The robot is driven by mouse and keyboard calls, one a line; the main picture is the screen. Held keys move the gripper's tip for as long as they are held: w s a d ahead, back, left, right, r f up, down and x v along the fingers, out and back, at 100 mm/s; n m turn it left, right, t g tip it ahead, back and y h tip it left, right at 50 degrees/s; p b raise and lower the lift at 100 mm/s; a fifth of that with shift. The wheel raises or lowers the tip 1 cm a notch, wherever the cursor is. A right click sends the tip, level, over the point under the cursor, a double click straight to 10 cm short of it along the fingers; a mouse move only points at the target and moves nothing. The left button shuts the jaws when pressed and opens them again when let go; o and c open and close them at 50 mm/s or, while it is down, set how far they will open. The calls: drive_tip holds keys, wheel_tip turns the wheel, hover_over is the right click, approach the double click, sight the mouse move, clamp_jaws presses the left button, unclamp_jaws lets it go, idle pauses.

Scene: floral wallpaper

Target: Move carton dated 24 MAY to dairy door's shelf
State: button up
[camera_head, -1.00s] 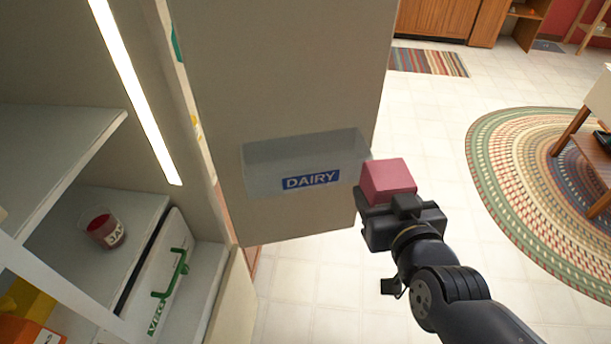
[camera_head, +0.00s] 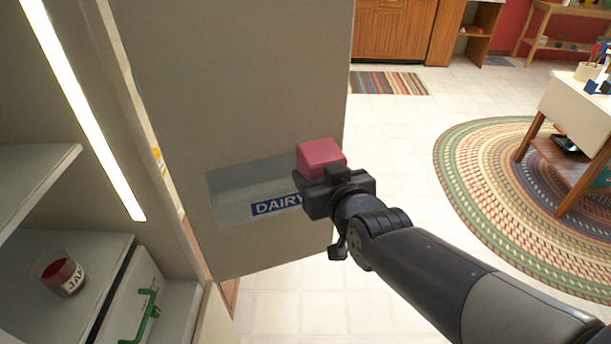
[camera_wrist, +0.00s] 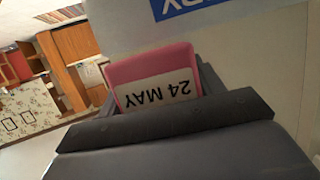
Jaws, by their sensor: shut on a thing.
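The pink carton (camera_head: 321,157) is held in my gripper (camera_head: 330,180), which is shut on it. In the wrist view the carton (camera_wrist: 150,68) shows a white label reading 24 MAY, upside down in the picture. The dairy door's shelf (camera_head: 228,203) is a clear bin with a blue DAIRY label on the open fridge door (camera_head: 240,90). The carton is in front of the bin's right end in the head view and hides part of it. I cannot tell whether it is over the bin. No items show in the visible part of the bin.
The fridge interior at left holds a red jam jar (camera_head: 63,275) on a shelf and a drawer with a green handle (camera_head: 149,312). A braided oval rug (camera_head: 470,170) and a white-topped table (camera_head: 575,108) are at right. Open floor lies between door and rug.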

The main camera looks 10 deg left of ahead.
drive_tip(key=w+a, duration=0.1)
drive_tip(key=w, duration=0.1)
drive_tip(key=w+a+p, duration=0.1)
drive_tip(key=w+a, duration=0.2)
drive_tip(key=w, duration=0.1)
drive_tip(key=shift+w+a, duration=0.2)
drive_tip(key=shift+w, duration=0.2)
wheel_tip(320, 180, down, 2)
drive_tip(key=shift+s+d+f, duration=0.1)
drive_tip(key=shift+s, duration=0.05)
wheel_tip(320, 180, down, 4)
drive_tip(key=shift+f+p, duration=0.2)
drive_tip(key=shift+p, duration=0.2)
drive_tip(key=shift+f, duration=0.15)
drive_tip(key=shift+f, duration=0.3)
drive_tip(key=o, duration=0.8)
drive_tip(key=shift+r, duration=0.1)
drive_tip(key=shift+o, duration=0.2)
